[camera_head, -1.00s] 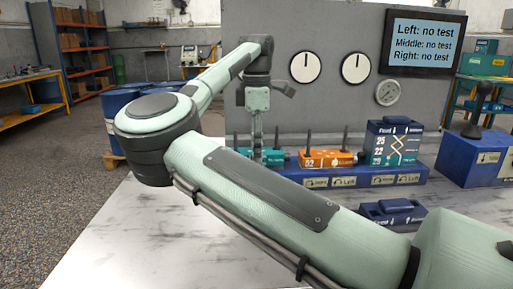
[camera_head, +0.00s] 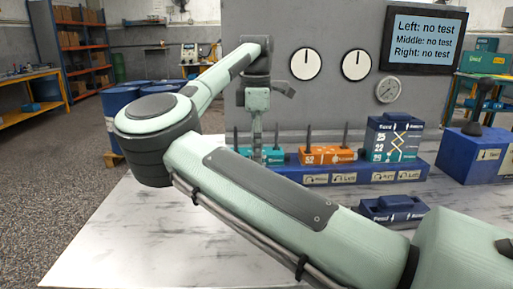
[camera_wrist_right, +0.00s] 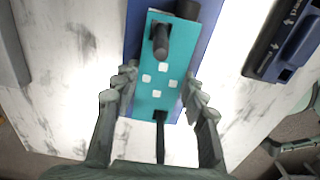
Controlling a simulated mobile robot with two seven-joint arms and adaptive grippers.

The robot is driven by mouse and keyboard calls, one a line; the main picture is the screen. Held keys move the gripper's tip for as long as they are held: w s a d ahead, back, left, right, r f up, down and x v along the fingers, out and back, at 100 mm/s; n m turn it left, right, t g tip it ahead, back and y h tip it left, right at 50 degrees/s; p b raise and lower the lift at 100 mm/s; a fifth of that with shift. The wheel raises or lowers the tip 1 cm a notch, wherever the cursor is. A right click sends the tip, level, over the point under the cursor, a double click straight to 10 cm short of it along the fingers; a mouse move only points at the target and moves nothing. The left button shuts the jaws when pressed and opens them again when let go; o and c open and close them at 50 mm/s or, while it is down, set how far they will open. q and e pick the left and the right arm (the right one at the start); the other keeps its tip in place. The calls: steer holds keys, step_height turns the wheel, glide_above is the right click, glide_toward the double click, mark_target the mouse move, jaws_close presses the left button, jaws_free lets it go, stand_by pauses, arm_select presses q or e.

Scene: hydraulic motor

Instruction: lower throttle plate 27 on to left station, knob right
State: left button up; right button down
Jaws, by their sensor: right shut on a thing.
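A teal plate (camera_head: 274,155) sits at the left end of the blue base, partly hidden behind my right arm and gripper; its number is not readable. My right gripper (camera_head: 257,152) points down over it. In the right wrist view my gripper (camera_wrist_right: 160,84) has its fingers on both long sides of the teal plate (camera_wrist_right: 158,98). That plate carries two black posts and several pale squares. A black knob (camera_wrist_right: 187,9) shows at its far end. The blue base (camera_wrist_right: 207,25) lies below; whether the plate touches it is hard to tell. My left gripper is out of view.
An orange plate (camera_head: 328,155) and a taller blue stack (camera_head: 393,137) stand right of the teal plate on the blue base (camera_head: 345,177). A loose dark blue block (camera_head: 393,210) lies in front. A blue box with a lever (camera_head: 475,155) stands at right. The screen (camera_head: 424,40) reads no test throughout.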

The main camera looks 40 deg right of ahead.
steer(key=c, duration=0.8)
jaws_free()
